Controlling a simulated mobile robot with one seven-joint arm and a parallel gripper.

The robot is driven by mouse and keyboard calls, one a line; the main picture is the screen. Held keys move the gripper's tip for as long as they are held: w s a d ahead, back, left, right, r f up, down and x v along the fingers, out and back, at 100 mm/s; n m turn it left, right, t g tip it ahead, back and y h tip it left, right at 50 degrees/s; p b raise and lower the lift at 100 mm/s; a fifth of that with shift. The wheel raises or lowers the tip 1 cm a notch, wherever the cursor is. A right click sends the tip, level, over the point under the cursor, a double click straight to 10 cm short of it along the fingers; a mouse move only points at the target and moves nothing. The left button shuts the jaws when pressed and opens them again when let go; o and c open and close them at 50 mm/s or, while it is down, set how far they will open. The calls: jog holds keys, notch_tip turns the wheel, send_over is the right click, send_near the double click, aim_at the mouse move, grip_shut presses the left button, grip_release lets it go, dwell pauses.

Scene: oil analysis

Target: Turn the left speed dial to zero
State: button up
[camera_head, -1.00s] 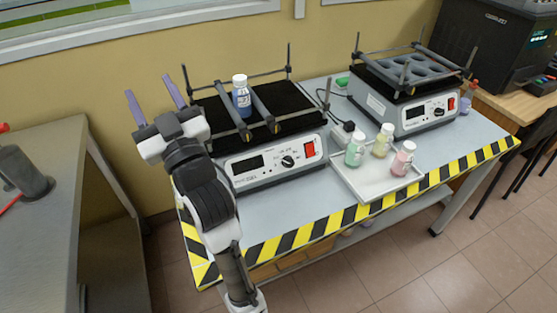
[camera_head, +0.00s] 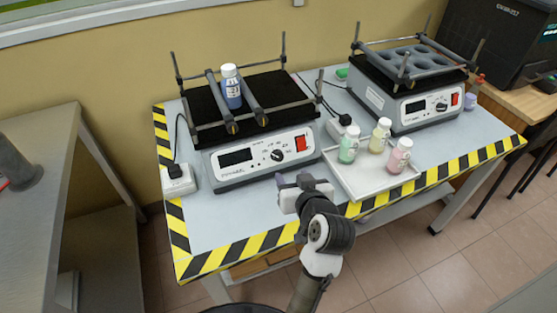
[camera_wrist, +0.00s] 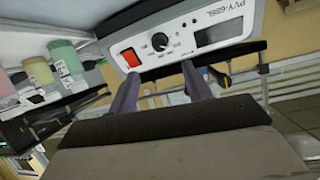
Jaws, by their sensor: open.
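The left speed dial (camera_head: 277,155) is a small black knob on the white front panel of the left shaker (camera_head: 235,165). It sits between a dark display and a red switch (camera_head: 301,143). My gripper (camera_head: 295,180) is just in front of the panel, below and slightly right of the dial, apart from it. In the wrist view the panel appears upside down, with the dial (camera_wrist: 159,41) beyond the two purple fingers of my gripper (camera_wrist: 158,85). The fingers are spread and empty. The dial's exact pointer angle is too small to read.
A tray (camera_head: 370,182) with three bottles lies right of my gripper. The right shaker (camera_head: 420,105) stands beyond it. A white socket box (camera_head: 178,179) is at the left. The striped table edge is beneath my arm.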

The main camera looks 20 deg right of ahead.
aim_at(279, 158)
jog(key=p+x, duration=0.2)
jog(key=x, duration=0.8)
jog(key=shift+p, duration=0.3)
jog(key=shift+x, duration=0.85)
jog(key=shift+f, duration=0.1)
jog(key=c, duration=1)
